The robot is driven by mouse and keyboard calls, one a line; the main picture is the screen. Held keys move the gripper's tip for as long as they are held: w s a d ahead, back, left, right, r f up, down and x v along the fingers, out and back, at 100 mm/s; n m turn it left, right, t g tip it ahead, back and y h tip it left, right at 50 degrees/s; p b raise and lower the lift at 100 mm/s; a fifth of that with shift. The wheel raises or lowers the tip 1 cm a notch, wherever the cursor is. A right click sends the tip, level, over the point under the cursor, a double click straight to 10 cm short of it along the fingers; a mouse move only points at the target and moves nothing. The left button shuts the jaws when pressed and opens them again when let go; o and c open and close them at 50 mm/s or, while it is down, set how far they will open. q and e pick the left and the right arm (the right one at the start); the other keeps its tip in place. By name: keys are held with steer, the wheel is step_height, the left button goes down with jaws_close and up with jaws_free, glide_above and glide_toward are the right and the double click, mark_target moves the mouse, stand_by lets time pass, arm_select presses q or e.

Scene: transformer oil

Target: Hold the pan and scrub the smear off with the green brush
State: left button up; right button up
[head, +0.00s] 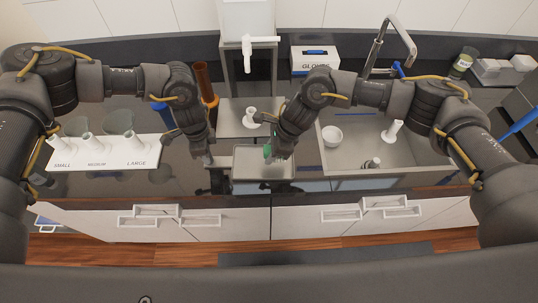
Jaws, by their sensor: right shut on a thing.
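The grey rectangular pan (262,174) lies on the dark counter in the middle of the head view, with a dark part at its left side. My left gripper (208,160) is at the pan's left side; whether its fingers are closed on the pan is too small to tell. My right gripper (276,156) is over the pan, shut on the green brush (267,152). Only a little of the brush's green shows; the gripper hides the rest. No smear can be made out on the pan.
A white rack marked small, medium and large (110,153) holds funnels at left. The sink (375,155) at right holds a white cup (332,136) and other white pieces. A white dispenser (248,60) and gloves box (315,58) stand behind. Orange and blue cylinders stand near my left arm.

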steer(key=shift+r, duration=2.3)
arm_select(q)
steer(key=o, duration=1.1)
steer(key=shift+c, duration=0.2)
step_height(320, 180, up, 12)
steer(key=shift+f, duration=0.1)
arm_select(e)
steer(key=shift+f, duration=0.1)
